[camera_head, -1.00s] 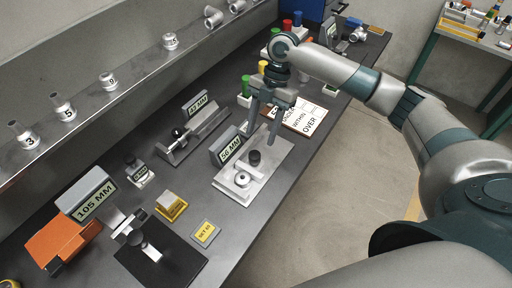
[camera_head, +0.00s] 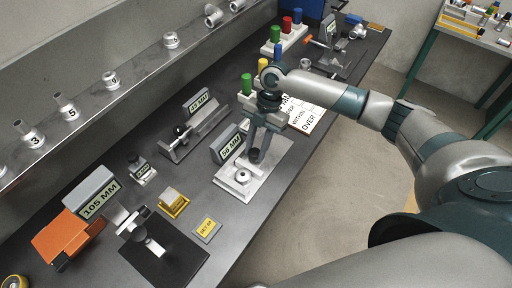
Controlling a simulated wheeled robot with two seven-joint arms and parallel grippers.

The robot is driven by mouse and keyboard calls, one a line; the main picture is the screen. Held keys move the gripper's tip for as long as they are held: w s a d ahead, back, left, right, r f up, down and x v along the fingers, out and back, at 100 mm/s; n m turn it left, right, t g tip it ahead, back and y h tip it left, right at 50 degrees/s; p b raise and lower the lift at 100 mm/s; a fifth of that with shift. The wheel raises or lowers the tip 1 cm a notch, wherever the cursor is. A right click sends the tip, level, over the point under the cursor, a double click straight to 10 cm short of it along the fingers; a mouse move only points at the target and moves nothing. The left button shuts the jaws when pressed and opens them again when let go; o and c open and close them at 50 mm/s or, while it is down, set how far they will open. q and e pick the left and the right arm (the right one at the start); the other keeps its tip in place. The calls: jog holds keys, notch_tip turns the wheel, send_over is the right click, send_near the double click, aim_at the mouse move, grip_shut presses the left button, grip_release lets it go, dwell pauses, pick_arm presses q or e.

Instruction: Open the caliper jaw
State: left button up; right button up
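A pale metal plate (camera_head: 226,180) carries a round silver disc (camera_head: 242,177), an upright black knob (camera_head: 254,156) and a display reading 56 MM (camera_head: 231,148). My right gripper (camera_head: 257,152) points down over this plate, its fingertips at the black knob. The fingers partly hide the knob, and I cannot tell whether they touch or grip it. Behind it to the left is a rail-like fixture (camera_head: 194,138) with a black knob and a display reading 43 MM (camera_head: 199,102). I cannot tell for certain which device is the caliper. My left gripper is not in view.
At the front left are a 105 MM display (camera_head: 97,198), a black plate (camera_head: 165,262) with a metal gauge and an orange block (camera_head: 66,238). A yellow block (camera_head: 173,203) and a small card (camera_head: 207,229) lie nearby. Coloured cylinders and a sorting sheet (camera_head: 306,118) lie beyond.

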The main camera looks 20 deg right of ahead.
grip_shut()
jog(key=w+d, duration=0.1)
jog(key=w+d+b, duration=0.1)
jog(key=d, duration=0.1)
jog(key=w+d, duration=0.1)
jog(key=shift+d, duration=0.4)
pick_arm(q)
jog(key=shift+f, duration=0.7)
pick_arm(e)
jog(key=o, duration=0.6)
grip_release()
jog(key=shift+s, duration=0.1)
jog(key=shift+r, duration=0.1)
pick_arm(q)
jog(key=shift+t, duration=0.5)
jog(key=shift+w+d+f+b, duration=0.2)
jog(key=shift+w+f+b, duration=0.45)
jog(key=shift+b, duration=0.15)
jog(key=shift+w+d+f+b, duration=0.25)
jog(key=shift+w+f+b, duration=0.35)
jog(key=shift+b, duration=0.15)
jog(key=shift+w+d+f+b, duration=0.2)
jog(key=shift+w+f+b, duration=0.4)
jog(key=shift+b, duration=0.2)
pick_arm(e)
jog(key=v, duration=1.7)
jog(key=shift+r, duration=0.2)
